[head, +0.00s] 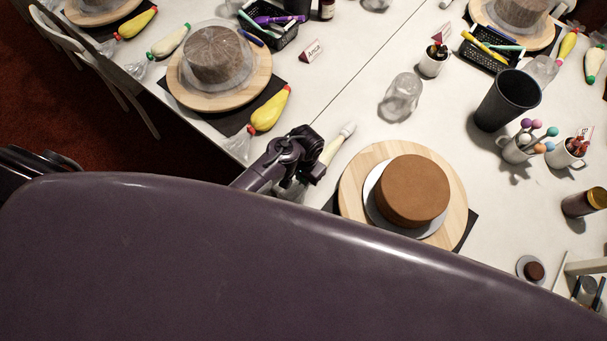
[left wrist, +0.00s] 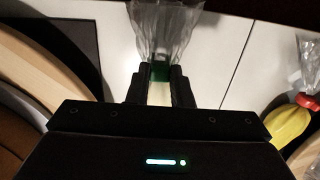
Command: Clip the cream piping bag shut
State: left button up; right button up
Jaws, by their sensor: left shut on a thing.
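The cream piping bag (head: 338,145) lies on the white table left of the near turntable, its pale nozzle end pointing up and right. My left gripper (head: 312,170) is over its rear end and hides part of it. In the left wrist view, the bag's clear plastic tail (left wrist: 166,28) spreads out beyond the fingertips. A green clip (left wrist: 160,72) sits across the neck between the fingers of my left gripper (left wrist: 157,82), which is shut on it. The cream body shows as a pale strip below the clip. My right gripper is not in view.
A brown cake stands on the near wooden turntable (head: 352,189), close on the right. A yellow bag (head: 270,112) with a red clip lies to the upper left, by another turntable (head: 190,98). A clear jar (head: 401,97) and a black cup (head: 506,100) stand farther back.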

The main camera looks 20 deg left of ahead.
pick_arm(q)
jog(key=shift+f, duration=0.1)
jog(key=o, duration=0.9)
jog(key=shift+r+p, duration=0.65)
jog(key=shift+r, duration=2.35)
